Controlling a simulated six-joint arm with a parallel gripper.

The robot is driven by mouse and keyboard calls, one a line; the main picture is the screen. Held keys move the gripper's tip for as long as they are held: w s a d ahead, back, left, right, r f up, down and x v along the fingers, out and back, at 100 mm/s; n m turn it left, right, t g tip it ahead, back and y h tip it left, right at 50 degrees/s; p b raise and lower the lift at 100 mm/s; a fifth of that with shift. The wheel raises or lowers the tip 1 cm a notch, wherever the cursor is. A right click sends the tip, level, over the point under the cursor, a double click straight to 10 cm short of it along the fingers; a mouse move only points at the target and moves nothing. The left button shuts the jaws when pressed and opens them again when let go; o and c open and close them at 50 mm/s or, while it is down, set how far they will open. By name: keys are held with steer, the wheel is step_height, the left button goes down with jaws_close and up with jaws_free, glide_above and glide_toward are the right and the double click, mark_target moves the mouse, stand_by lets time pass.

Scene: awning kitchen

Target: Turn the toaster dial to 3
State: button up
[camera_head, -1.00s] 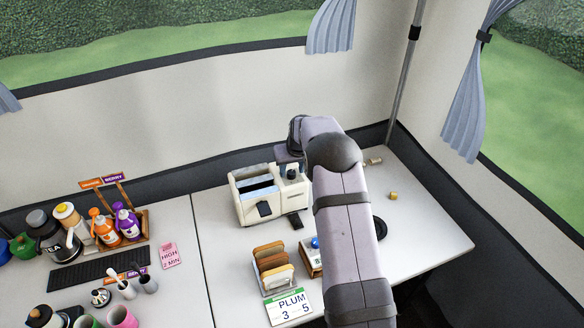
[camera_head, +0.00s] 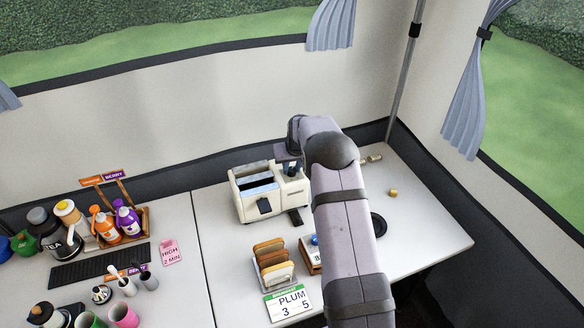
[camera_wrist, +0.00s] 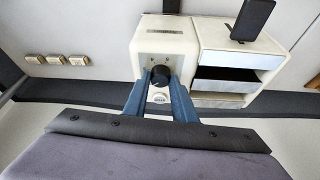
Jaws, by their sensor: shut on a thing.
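The cream toaster (camera_head: 246,212) stands on the right table near the back wall. In the wrist view its pale end face (camera_wrist: 165,45) is close up, with the black round dial (camera_wrist: 160,76) on it. My gripper (camera_wrist: 159,84) has its two blue fingers on either side of the dial, shut on it. In the head view my gripper (camera_head: 288,156) is at the toaster's right end, and my arm hides part of that end. The number the dial points to is too small to read.
A pink card reading HIGH 2 MIN (camera_head: 170,253) lies to the left, beside a bottle rack (camera_head: 150,218). A small brass piece (camera_head: 393,192) lies right of my arm.

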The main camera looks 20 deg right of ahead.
steer(key=m+b, duration=0.1)
steer(key=m+h+b, duration=0.1)
steer(key=m, duration=0.1)
steer(key=m+b, duration=0.1)
steer(key=shift+a+f+m+g+h+b, duration=0.2)
steer(key=shift+f+m+g+h+b, duration=0.1)
steer(key=shift+h+b, duration=0.1)
steer(key=m, duration=0.1)
steer(key=m+g+b, duration=0.1)
steer(key=m, duration=0.1)
steer(key=m+h+b, duration=0.1)
steer(key=shift+w+a+r+m, duration=0.1)
steer(key=shift+r+m, duration=0.15)
steer(key=shift+m, duration=0.15)
steer(key=o, duration=1)
steer(key=shift+b+v, duration=1.15)
steer(key=shift+v, duration=2.55)
